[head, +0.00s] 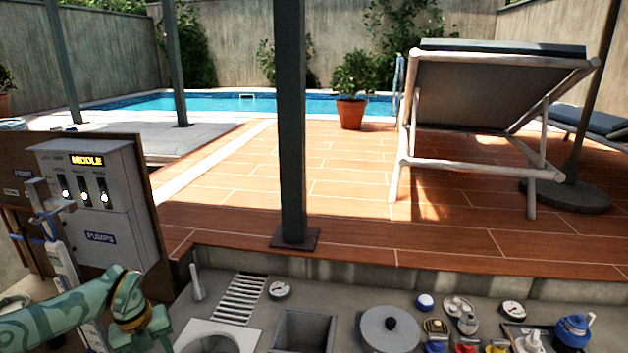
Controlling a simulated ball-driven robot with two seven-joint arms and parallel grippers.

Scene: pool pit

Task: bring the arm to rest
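My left arm (60,318), green and patterned with a gold-coloured joint, comes in from the lower left. It bends downward at the bottom edge, beside the pit's counter. Its gripper does not show in the head view, so its opening and anything in it are hidden. My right arm and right gripper are out of view.
A pump control box (95,200) with a lit "MIDDLE" display stands at left. The counter holds a slotted grate (240,298), a square basin (303,330), a round grey lid (390,328), gauges and several coloured fittings. A dark post (290,130) rises behind the counter.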

